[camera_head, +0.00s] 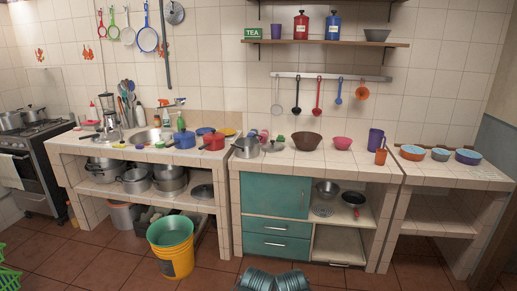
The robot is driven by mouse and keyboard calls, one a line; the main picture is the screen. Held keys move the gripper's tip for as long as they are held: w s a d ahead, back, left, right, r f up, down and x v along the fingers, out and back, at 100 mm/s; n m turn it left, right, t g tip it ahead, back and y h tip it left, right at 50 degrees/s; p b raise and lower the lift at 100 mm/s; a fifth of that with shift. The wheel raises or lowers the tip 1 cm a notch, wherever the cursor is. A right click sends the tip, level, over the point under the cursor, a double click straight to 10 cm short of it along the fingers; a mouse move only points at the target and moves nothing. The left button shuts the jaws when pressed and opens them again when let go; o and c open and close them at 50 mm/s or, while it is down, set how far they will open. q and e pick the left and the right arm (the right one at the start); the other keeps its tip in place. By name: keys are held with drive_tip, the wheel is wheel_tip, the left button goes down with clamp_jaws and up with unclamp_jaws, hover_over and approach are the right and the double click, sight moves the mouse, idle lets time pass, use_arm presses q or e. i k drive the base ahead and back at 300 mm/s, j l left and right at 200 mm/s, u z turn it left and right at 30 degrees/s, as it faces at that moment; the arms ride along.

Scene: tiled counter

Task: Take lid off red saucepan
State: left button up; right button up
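The red saucepan (213,142) stands on the tiled counter, near the right end of the sink section. It appears to have its red lid on, but it is too small to see the lid's rim or knob clearly. A blue saucepan (184,140) stands close to its left. Neither of my grippers can be made out in the head view, and nothing touches the red saucepan.
A grey metal pot (247,148) stands right of the red saucepan, beside a metal lid (273,146). A brown bowl (307,141) is farther right. A yellow bucket (176,261) with a green tub stands on the floor before the counter.

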sight(214, 135)
drive_tip(key=i+j+u, duration=0.15)
drive_tip(key=i, duration=0.4)
drive_tip(key=i+u, duration=0.15)
drive_tip(key=i, duration=0.4)
drive_tip(key=i+u, duration=0.15)
drive_tip(key=i, duration=0.4)
drive_tip(key=i+l+u, duration=0.15)
drive_tip(key=i, duration=0.4)
drive_tip(key=i+l+u, duration=0.15)
drive_tip(key=i, duration=0.4)
drive_tip(key=i+l+u, duration=0.15)
drive_tip(key=i, duration=0.4)
